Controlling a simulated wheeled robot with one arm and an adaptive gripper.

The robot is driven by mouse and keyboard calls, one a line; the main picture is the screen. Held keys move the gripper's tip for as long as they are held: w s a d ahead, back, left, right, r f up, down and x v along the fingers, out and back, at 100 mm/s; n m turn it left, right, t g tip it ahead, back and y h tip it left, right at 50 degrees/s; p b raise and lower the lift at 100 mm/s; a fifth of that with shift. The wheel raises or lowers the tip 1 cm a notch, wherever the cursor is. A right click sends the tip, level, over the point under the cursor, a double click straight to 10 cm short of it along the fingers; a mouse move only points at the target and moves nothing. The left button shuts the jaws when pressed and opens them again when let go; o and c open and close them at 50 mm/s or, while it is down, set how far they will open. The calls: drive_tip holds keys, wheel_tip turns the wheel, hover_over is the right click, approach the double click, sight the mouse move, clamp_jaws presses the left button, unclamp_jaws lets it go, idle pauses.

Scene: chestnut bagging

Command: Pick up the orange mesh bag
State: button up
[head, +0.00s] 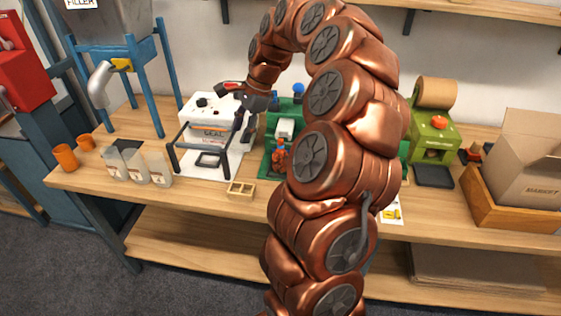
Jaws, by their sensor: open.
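A small orange-red and brown bundle (279,157) with a bit of blue at its top stands against the green machine (267,166). It looks like the orange mesh bag, but it is too small to be sure. My gripper (243,124) is dark, open and pointing down. In the picture it is above and left of the bundle, in front of the white sealer's right side, and apart from the bundle. I see nothing between its fingers. My copper arm hides much of the green machine.
The white sealer (205,128) with its dark frame stands left of the bundle. Orange cups (65,157) and clear bags (158,168) are at the left. A small wooden tray (240,189) lies near the front edge. A cardboard box (525,155) is at the right.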

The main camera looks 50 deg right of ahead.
sight(282, 140)
drive_tip(key=d+f+m, duration=0.2)
drive_tip(key=d, duration=0.2)
drive_tip(key=d+f+m, duration=0.3)
drive_tip(key=d, duration=0.2)
drive_tip(key=s+d+f+m, duration=0.1)
drive_tip(key=d+f+m, duration=0.1)
drive_tip(key=d, duration=0.3)
drive_tip(key=shift+d+f+t+h+p, duration=0.15)
drive_tip(key=shift+f+t+h+p, duration=0.15)
drive_tip(key=shift+t+h+p, duration=0.1)
drive_tip(key=shift+w+f+p, duration=0.25)
drive_tip(key=shift+f+p, duration=0.3)
drive_tip(key=shift+f, duration=0.8)
drive_tip(key=shift+w+f+p, duration=0.25)
drive_tip(key=shift+f+p, duration=0.25)
drive_tip(key=shift+f, duration=0.8)
clamp_jaws()
